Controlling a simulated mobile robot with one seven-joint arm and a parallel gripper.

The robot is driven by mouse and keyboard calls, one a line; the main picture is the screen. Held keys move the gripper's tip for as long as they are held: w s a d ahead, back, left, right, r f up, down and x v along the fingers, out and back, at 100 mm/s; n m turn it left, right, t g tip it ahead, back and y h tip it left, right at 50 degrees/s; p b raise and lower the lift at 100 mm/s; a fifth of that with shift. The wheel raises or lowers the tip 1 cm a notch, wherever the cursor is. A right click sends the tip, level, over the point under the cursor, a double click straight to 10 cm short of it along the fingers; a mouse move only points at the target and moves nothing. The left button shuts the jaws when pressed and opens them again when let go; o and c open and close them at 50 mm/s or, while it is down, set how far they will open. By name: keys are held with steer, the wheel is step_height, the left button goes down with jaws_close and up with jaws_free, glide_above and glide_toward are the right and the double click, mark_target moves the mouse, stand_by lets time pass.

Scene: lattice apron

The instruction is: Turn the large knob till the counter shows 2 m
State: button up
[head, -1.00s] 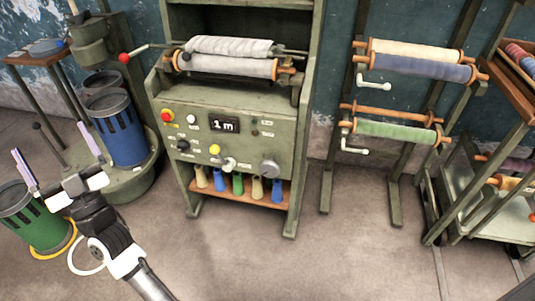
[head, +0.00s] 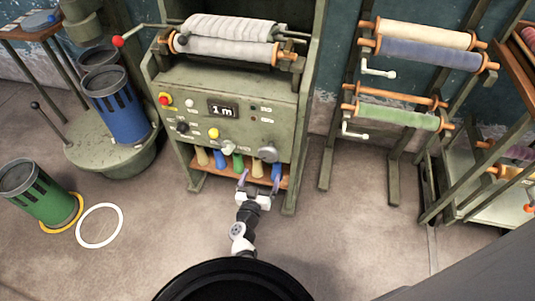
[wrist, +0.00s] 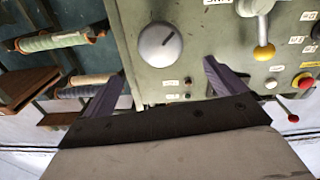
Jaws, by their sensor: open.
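The large knob (head: 267,154) is a grey round dial at the lower right of the green machine's front panel. In the wrist view the large knob (wrist: 160,45) shows a dark pointer mark toward its upper right. The counter (head: 222,110) is a dark display reading "1 m". My gripper (head: 259,181) is open and empty, in front of the panel just below the knob. In the wrist view my gripper's purple fingers (wrist: 162,85) stand apart, with the knob beyond them and between them in the picture; I see no contact.
A yellow knob (head: 213,133), a red button (head: 164,99) and a small black knob (head: 182,127) sit left on the panel. Several coloured spools stand on the shelf (head: 205,168) below. A roll rack (head: 402,116) stands right.

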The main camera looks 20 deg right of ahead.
mark_target(267, 156)
steer(key=b+x, duration=0.1)
steer(key=x, duration=0.9)
steer(key=shift+w+d, duration=0.1)
steer(key=shift+w, duration=0.15)
steer(key=c, duration=1)
steer(key=shift+m, duration=0.3)
